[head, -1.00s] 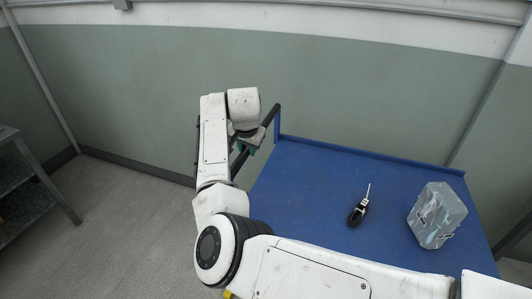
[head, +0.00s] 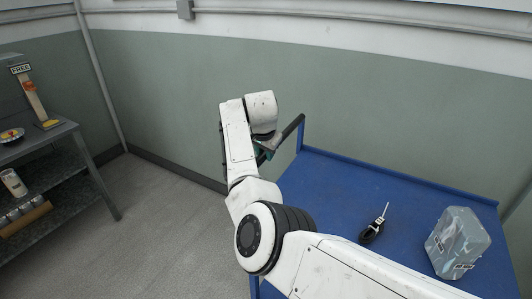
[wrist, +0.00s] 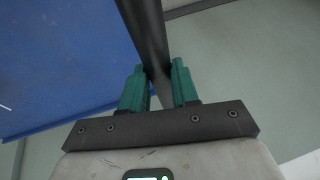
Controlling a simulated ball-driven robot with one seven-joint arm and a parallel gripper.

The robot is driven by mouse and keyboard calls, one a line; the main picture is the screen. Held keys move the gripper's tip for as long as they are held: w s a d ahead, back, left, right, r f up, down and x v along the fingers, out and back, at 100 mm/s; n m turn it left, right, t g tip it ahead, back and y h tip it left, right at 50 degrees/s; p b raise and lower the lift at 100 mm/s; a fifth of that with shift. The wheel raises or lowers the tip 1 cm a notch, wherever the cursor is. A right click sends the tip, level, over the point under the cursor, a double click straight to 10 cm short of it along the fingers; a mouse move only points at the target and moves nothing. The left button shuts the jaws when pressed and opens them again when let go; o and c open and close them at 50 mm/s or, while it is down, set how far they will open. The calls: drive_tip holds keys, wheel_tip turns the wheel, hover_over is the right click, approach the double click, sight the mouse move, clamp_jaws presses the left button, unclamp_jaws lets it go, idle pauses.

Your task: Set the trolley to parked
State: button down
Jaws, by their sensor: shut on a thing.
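The trolley has a blue deck (head: 335,190) with a raised rim along the wall side and a dark push handle (head: 293,127) at its left end. My gripper (head: 264,152) is at this handle, partly hidden behind my own arm in the head view. In the wrist view the green fingers (wrist: 160,88) stand on both sides of the dark handle bar (wrist: 150,40) and are shut on it. The blue deck also shows at the left of the wrist view (wrist: 65,65). The trolley's wheels and any brake are hidden.
On the deck lie a black item with a pale tip (head: 371,233) and a grey-blue labelled box (head: 458,243). A grey shelf unit (head: 65,130) with a "FREE" sign (head: 20,69) stands at left. Grey floor (head: 165,225) between shelf and trolley is clear. A green-white wall runs behind.

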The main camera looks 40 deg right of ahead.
drive_tip(key=c, duration=0.8)
unclamp_jaws()
drive_tip(key=shift+c, duration=0.2)
drive_tip(key=v, duration=1)
drive_tip(key=shift+r+b, duration=0.35)
drive_tip(key=shift+r, duration=0.05)
drive_tip(key=shift+s, duration=0.1)
